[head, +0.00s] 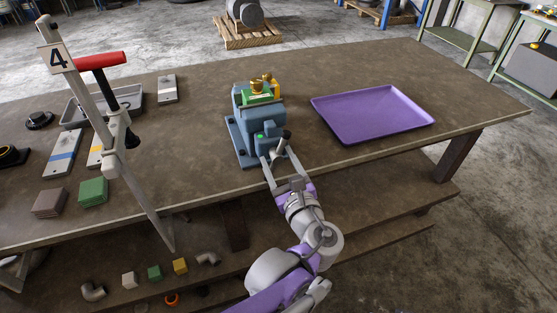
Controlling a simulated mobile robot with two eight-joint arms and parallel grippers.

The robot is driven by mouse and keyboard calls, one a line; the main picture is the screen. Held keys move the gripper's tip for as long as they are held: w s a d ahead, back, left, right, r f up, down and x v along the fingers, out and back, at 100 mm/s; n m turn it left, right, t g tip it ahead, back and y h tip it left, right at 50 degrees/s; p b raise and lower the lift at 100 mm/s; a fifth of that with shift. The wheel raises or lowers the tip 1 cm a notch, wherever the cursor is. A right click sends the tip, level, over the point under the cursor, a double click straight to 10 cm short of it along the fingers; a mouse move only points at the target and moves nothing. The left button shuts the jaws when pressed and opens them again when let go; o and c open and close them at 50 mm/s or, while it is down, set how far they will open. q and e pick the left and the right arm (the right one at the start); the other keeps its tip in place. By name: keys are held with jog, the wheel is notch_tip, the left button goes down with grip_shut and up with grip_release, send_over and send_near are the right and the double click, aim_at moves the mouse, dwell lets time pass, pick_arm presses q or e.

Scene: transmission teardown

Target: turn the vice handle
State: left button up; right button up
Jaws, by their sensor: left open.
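The blue-grey vice (245,129) stands on the workbench near its front edge. A green block (258,97) and a brass-coloured part (262,84) sit at its top. The vice handle (280,147) is a short grey lever with a dark knob, at the vice's front right. My left gripper (276,158) is open, with its fingers on either side of the handle. I cannot tell whether the fingers touch it. My right gripper is not in view.
A purple tray (371,114) lies empty to the right of the vice. A clamp-like stand with a red handle (100,60) and a "4" tag rises at the left. A lower shelf (365,215) runs below the bench.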

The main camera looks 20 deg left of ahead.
pick_arm(q)
grip_shut()
dwell(0.3)
dwell(1.2)
